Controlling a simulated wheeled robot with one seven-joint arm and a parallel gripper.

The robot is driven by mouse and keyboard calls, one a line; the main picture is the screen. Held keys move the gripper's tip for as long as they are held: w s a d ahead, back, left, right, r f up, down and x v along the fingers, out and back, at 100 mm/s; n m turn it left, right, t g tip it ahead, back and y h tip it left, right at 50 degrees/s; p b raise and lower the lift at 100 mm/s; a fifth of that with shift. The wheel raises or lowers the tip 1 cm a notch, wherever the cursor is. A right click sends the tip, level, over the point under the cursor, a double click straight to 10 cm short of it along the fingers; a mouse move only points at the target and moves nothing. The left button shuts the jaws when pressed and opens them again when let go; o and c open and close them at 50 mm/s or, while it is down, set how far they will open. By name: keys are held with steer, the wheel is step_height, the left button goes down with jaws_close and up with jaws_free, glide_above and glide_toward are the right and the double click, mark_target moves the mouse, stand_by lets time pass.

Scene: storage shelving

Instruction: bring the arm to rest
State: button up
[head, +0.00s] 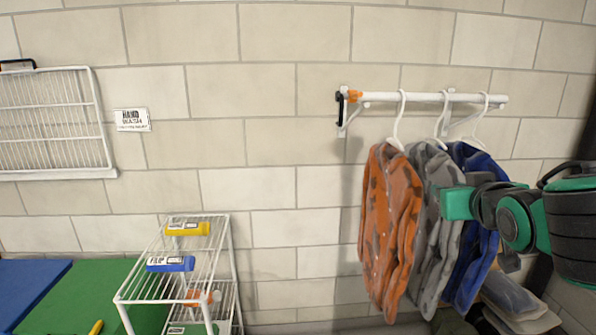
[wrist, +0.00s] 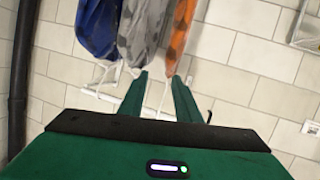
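My gripper (head: 458,203) is at the right in the head view, in front of the hanging clothes. In the wrist view my gripper (wrist: 159,80) shows two green fingers standing apart, with nothing held between them. An orange patterned garment (head: 389,230), a grey one (head: 436,215) and a blue one (head: 472,262) hang on white hangers. My arm covers part of the blue and grey garments in the head view. I cannot tell whether my gripper touches the cloth.
The white rail (head: 425,97) is fixed to the tiled wall. A white wire rack (head: 222,250) holding coloured items stands at lower centre. A wire panel (head: 52,122) hangs at upper left. Folded cloth (head: 512,292) lies at lower right. A dark pipe (wrist: 22,75) runs along the left in the wrist view.

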steer(key=s+d+f+m+g, duration=0.4)
steer(key=s+d+f+g, duration=0.4)
steer(key=s+d+f, duration=0.4)
steer(key=s+a+f+m+g+y, duration=0.1)
steer(key=s+f+g, duration=0.2)
steer(key=s, duration=0.4)
steer(key=s+a+f+m+g+y, duration=0.1)
steer(key=s+f+g, duration=0.2)
steer(key=s, duration=0.4)
steer(key=shift+s+a+f, duration=0.15)
steer(key=shift+s+a, duration=0.05)
steer(key=shift+w+f, duration=0.25)
steer(key=shift+w, duration=0.4)
